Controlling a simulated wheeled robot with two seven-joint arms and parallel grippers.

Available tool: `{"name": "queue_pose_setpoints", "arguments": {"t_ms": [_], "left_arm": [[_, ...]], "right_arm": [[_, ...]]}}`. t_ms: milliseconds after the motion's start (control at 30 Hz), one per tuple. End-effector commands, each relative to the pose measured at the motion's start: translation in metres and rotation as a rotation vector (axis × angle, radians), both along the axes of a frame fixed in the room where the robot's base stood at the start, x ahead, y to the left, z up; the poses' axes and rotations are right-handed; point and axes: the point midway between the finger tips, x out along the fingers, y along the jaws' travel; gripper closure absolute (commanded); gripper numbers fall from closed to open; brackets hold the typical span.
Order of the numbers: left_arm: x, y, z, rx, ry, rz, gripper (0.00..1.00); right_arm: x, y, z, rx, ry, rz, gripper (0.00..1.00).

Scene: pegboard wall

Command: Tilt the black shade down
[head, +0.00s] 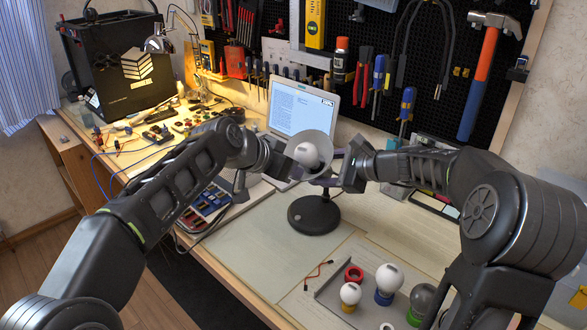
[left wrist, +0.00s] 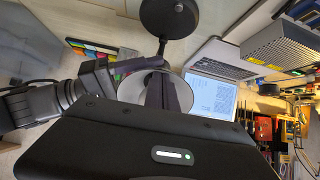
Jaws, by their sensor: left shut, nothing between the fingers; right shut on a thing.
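A black desk lamp stands on the bench on its round base (head: 314,215). Its shade (head: 326,142) faces me in the head view, with a white bulb (head: 307,155) visible inside. The shade's pale round opening also shows in the left wrist view (left wrist: 131,90). My left gripper (head: 284,165) is shut and empty at the shade's left edge; whether it touches is unclear. My right gripper (head: 347,168) is shut on the lamp's stem just right of the shade. In the left wrist view, my right gripper (left wrist: 143,67) meets the stem; the exact grip is partly hidden.
A laptop (head: 302,108) stands open behind the lamp. A tray (head: 335,290) holds a white bulb (head: 388,278) and other round items in front. A black 3D printer (head: 120,65) stands at the back left. Tools hang on the pegboard.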

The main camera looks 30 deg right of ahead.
Motion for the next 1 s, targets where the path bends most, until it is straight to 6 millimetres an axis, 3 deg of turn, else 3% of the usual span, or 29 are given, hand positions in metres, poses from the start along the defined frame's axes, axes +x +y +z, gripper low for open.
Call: {"name": "queue_pose_setpoints", "arguments": {"t_ms": [33, 67, 267, 667, 1000], "left_arm": [[-0.001, 0.004, -0.016, 0.029, 0.016, -0.004, 1.00], [-0.001, 0.004, -0.016, 0.029, 0.016, -0.004, 1.00], [0.000, 0.003, -0.014, 0.025, 0.013, -0.002, 1.00], [-0.001, 0.002, -0.009, 0.017, 0.009, -0.002, 1.00], [-0.001, 0.002, -0.008, 0.015, 0.008, -0.002, 1.00]], "right_arm": [[0.000, -0.003, 0.000, 0.004, 0.000, -0.009, 1.00], [0.000, -0.003, 0.000, 0.004, 0.000, -0.009, 0.44], [0.000, -0.002, -0.001, 0.004, 0.000, -0.007, 0.27], [-0.006, -0.003, 0.003, 0.002, -0.001, -0.005, 0.27], [-0.056, -0.018, 0.030, 0.000, -0.002, -0.008, 0.27]]}}
